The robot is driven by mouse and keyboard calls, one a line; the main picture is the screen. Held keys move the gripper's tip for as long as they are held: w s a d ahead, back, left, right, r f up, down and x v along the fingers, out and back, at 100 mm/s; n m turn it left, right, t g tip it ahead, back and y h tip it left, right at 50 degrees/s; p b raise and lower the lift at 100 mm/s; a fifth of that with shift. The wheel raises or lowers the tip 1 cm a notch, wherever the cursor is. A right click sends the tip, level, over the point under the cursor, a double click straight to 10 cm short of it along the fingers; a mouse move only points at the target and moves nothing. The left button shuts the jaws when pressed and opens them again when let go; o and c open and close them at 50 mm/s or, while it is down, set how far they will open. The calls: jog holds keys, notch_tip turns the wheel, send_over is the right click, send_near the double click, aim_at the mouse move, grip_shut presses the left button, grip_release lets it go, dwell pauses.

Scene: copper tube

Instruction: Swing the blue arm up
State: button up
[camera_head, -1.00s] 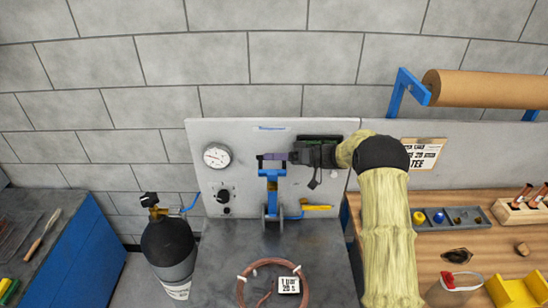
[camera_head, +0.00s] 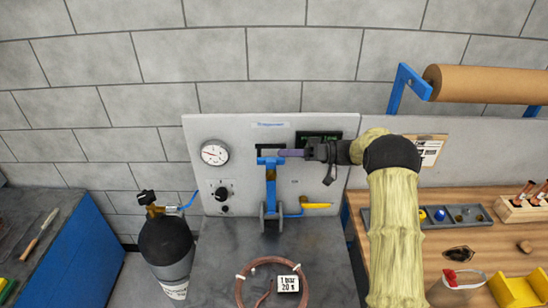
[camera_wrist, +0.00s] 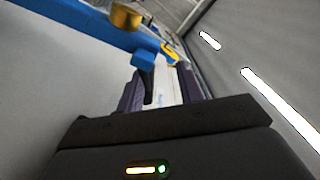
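The blue arm (camera_head: 271,186) stands upright in front of the grey panel, with a blue crosspiece and a dark frame (camera_head: 270,151) at its top. In the wrist view a blue bar (camera_wrist: 85,24) crosses the upper left, with a blue tab (camera_wrist: 144,68) hanging from it. My gripper (camera_head: 285,154) comes in from the right at the top of the blue arm, its purple fingers pointing left. In the wrist view my fingers (camera_wrist: 160,92) are apart, with the tab's end between them, closer to the left finger. Whether they touch it I cannot tell.
A copper coil (camera_head: 268,283) with a label card lies on the grey bench. A yellow lever (camera_head: 317,205) is right of the blue arm. A gas cylinder (camera_head: 167,245) stands left, and a gauge (camera_head: 214,152) is on the panel (camera_head: 220,125). A wooden table holds small parts at right.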

jog(key=d+b, duration=0.4)
jog(key=d, duration=0.9)
jog(key=shift+w, duration=0.4)
jog(key=shift+w, duration=0.1)
